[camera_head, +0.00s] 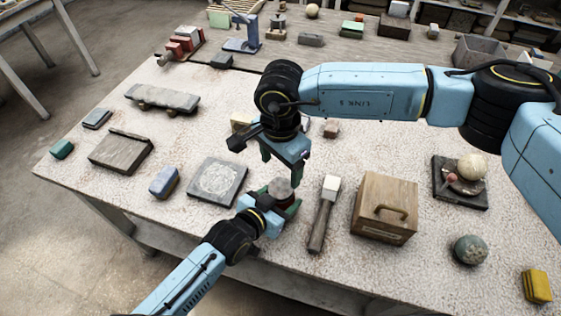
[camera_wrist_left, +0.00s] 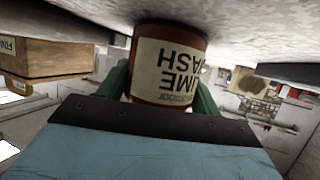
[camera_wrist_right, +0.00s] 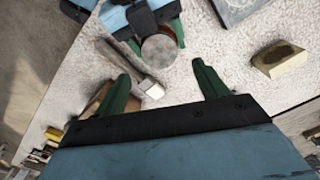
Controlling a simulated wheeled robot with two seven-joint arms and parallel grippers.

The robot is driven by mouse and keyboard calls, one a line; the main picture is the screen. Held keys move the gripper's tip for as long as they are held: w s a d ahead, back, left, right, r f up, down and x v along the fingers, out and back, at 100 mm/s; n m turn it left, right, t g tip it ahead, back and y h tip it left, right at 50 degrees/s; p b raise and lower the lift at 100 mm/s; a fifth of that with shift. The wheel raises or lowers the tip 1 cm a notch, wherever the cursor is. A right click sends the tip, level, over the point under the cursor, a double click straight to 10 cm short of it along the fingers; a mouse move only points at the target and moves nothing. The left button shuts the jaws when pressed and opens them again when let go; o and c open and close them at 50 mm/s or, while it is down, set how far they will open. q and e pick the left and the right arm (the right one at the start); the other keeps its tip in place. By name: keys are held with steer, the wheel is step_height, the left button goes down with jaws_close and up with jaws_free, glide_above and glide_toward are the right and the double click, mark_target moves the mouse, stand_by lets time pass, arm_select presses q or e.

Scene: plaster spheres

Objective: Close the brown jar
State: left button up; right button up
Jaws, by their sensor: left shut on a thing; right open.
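The brown jar (camera_head: 281,199) stands near the front edge of the table; its round top is grey-brown. In the left wrist view the jar (camera_wrist_left: 169,62) is reddish-brown, with a cream "LIME WASH" label, seen upside down. My left gripper (camera_head: 271,206) is shut on the jar's sides, its green fingers on either side. My right gripper (camera_head: 284,164) is open and empty, pointing down above and just behind the jar. In the right wrist view the jar's round top (camera_wrist_right: 159,50) lies beyond the open fingers (camera_wrist_right: 161,76). I cannot tell whether that top is a separate lid.
A yellowish block (camera_wrist_right: 279,58) lies behind the right gripper.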

mark_target(281, 188)
steer(key=shift+r+n, duration=0.35)
steer(key=shift+n, duration=0.35)
steer(key=shift+f, duration=4.05)
steer(key=c, duration=1)
steer(key=m, duration=0.6)
steer(key=shift+m, duration=0.3)
